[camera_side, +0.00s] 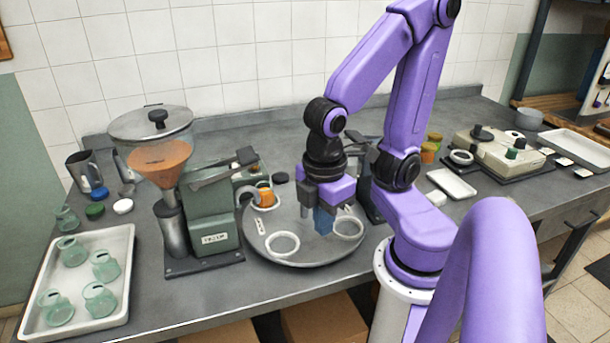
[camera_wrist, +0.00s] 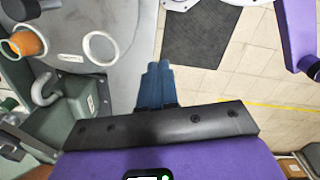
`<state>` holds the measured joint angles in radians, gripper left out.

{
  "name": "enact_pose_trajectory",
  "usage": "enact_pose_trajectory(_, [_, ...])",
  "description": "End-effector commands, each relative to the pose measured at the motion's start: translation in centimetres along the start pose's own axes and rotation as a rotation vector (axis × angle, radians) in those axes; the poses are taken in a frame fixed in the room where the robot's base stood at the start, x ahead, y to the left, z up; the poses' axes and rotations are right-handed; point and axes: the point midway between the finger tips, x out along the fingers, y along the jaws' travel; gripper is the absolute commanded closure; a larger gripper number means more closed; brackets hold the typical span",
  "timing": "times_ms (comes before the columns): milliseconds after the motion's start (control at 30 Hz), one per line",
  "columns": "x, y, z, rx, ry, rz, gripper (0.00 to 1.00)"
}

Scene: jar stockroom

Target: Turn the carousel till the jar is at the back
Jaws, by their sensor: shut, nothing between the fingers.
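The carousel (camera_side: 310,250) is a round grey turntable on the counter with white rings on it and a small pale label. The jar (camera_side: 265,198) is orange and sits in a ring at the carousel's left back, beside the green grinder. In the wrist view the jar (camera_wrist: 27,43) lies at the left edge, with the carousel (camera_wrist: 122,25) at upper left. My gripper (camera_side: 324,222) has blue fingers, pointing down over the carousel's right part, near an empty ring (camera_side: 348,228). The fingers (camera_wrist: 158,75) are closed together and empty. I cannot tell whether they touch the carousel.
The green grinder (camera_side: 212,210) with an orange-filled hopper stands close to the carousel's left. A white tray (camera_side: 125,300) of green glass jars is at far left. A white dish (camera_side: 452,184) and a scale-like device (camera_side: 500,150) are at right.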

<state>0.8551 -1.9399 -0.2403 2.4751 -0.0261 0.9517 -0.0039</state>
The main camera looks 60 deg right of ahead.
Motion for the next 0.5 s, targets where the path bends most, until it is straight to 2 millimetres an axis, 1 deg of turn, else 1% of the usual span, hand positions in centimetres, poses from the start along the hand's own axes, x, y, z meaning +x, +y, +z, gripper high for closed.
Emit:
enact_pose_trajectory(200, [-0.6, -1.0, 0.5, 0.007, 0.082, -0.023, 1.0])
enact_pose_trajectory(500, [-1.1, 1.2, -0.4, 0.104, 0.076, -0.036, 1.0])
